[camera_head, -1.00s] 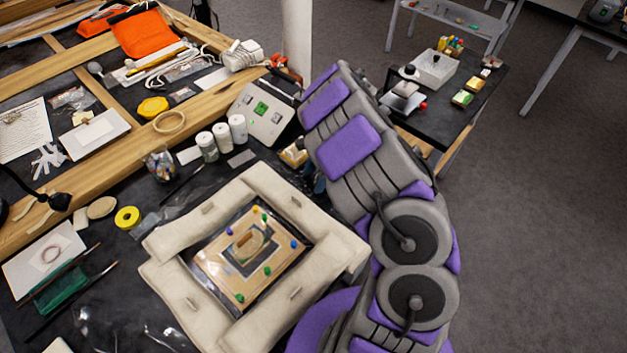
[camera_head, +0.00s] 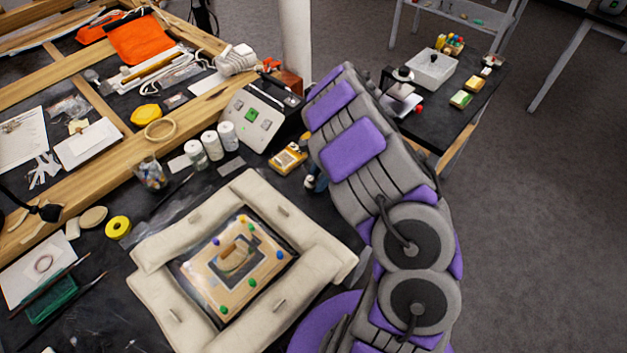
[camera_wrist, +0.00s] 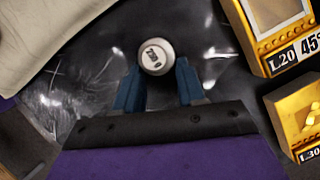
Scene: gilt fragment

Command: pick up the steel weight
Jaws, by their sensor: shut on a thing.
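The steel weight (camera_wrist: 155,56) is a small round pale-metal piece with a dark mark on its top, seen from above in the wrist view. My gripper (camera_wrist: 157,72) has its two blue fingers on either side of the weight, shut on it. In the head view the weight (camera_head: 309,182) is a small light spot beside the blue fingertips, partly hidden by my purple and grey arm. The frames do not show clearly whether the weight is off the dark tabletop.
Yellow boxes (camera_head: 288,160) stand close by; in the wrist view two labelled ones (camera_wrist: 277,32) are at right. A cream padded frame (camera_head: 165,225) around a pinned panel is at left. A grey control box (camera_head: 258,115) and white bottles (camera_head: 212,145) stand behind.

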